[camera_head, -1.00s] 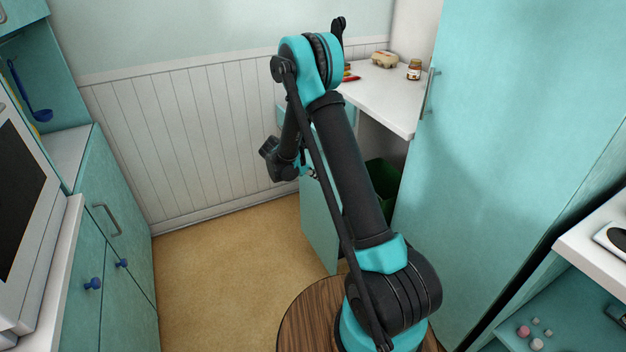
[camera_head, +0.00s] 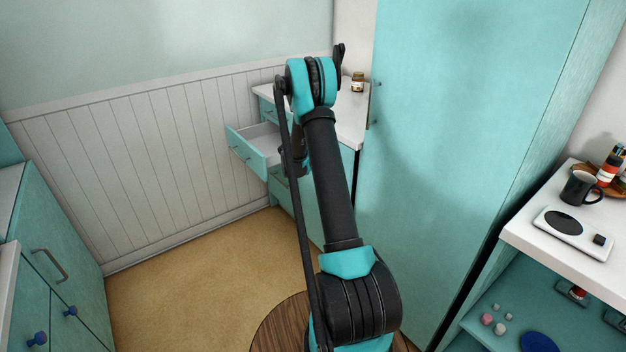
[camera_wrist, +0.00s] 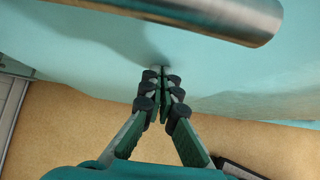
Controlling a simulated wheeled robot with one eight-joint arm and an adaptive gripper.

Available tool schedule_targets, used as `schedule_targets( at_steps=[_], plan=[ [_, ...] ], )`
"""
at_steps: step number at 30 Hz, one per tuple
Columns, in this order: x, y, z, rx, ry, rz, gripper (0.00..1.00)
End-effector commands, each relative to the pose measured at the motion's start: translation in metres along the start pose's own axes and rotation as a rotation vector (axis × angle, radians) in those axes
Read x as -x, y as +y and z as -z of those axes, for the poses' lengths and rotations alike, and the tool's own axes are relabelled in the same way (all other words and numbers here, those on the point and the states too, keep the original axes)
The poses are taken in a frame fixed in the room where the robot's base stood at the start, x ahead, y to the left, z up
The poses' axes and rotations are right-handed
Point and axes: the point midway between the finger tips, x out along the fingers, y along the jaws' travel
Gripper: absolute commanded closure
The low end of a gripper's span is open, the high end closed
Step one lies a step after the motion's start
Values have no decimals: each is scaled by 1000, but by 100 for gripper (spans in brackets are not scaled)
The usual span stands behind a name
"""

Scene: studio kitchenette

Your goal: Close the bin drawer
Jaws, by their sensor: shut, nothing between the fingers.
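The bin drawer's teal front (camera_head: 318,212) is low under the white counter, partly behind my arm in the head view. It looks about level with the cabinet, and no green bin shows. In the wrist view a teal front (camera_wrist: 90,60) fills the upper part, with a metal bar handle (camera_wrist: 200,15) across the top. My gripper (camera_wrist: 162,80) is shut and empty, its fingertips at or very near this front below the handle. I cannot tell whether they touch. In the head view my fingers are hidden behind the arm.
Another drawer (camera_head: 250,148) stands open and empty-looking, higher up and left of my arm. The tall teal cabinet (camera_head: 440,130) is close on the right. A jar (camera_head: 357,82) stands on the counter (camera_head: 346,118). The tan floor (camera_head: 190,290) at left is clear.

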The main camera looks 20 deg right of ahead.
Motion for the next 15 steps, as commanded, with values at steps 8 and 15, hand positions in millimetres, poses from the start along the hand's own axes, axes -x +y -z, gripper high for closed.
schedule_targets(
  at_steps=[8,15],
  plan=[
    [-26,0,-26,-1,0,0,100],
    [-33,1,-33,0,-1,-1,100]
  ],
)
